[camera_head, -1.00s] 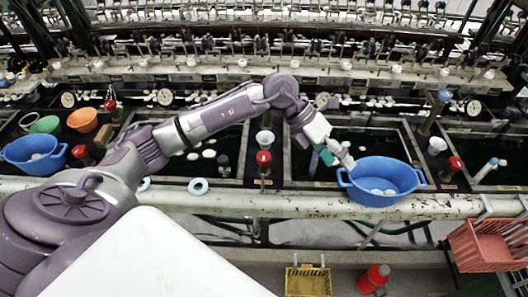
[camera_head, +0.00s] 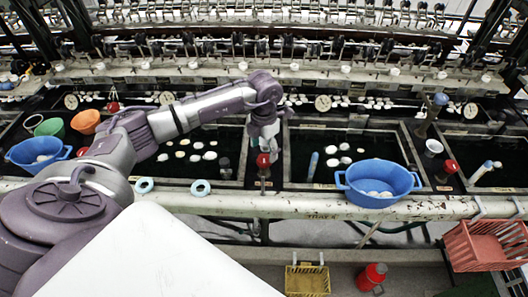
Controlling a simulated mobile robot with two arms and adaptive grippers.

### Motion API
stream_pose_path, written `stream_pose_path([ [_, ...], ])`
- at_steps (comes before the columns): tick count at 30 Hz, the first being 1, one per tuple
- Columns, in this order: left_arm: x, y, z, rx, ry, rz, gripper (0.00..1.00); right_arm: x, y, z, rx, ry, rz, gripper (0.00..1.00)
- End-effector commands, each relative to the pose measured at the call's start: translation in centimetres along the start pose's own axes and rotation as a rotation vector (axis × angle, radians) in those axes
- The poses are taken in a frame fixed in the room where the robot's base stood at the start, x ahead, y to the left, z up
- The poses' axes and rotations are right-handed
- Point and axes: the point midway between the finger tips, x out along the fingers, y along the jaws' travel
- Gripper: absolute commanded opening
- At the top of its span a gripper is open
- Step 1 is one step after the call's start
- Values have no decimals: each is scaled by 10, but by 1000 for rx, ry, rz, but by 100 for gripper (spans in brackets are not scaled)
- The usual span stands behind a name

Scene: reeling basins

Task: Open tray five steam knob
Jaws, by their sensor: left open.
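A red steam knob (camera_head: 263,161) stands upright on the divider between two basins in the middle. My left gripper (camera_head: 264,148) points down directly above and behind this knob, with open jaws. The picture is too small to show whether the fingers touch the knob or stand around it. Another red knob (camera_head: 453,165) stands on the divider to the right. My right gripper is out of view.
A blue basin (camera_head: 345,188) sits on the front rim right of the gripper. A white cup (camera_head: 433,148) stands farther right. A yellow crate (camera_head: 307,281), a red bucket (camera_head: 371,277) and a red crate (camera_head: 490,247) are below.

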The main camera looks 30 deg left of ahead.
Motion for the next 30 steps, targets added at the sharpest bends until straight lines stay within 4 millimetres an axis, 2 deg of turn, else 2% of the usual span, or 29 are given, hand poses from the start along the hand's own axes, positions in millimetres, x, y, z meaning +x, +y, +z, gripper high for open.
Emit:
stream_pose_path([
  [3, 18, 0, -1, -2, 3, -1, 71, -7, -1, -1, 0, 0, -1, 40],
  [7, 30, 0, 0, 0, 1, 0, 71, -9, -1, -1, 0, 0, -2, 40],
  [18, 36, 0, 0, 0, -1, 0, 71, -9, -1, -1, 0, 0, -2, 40],
  [29, 35, 0, 0, 0, -1, 0, 11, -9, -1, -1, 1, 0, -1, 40],
  [30, 35, 0, 0, 0, -1, 0, 11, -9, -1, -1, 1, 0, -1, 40],
])
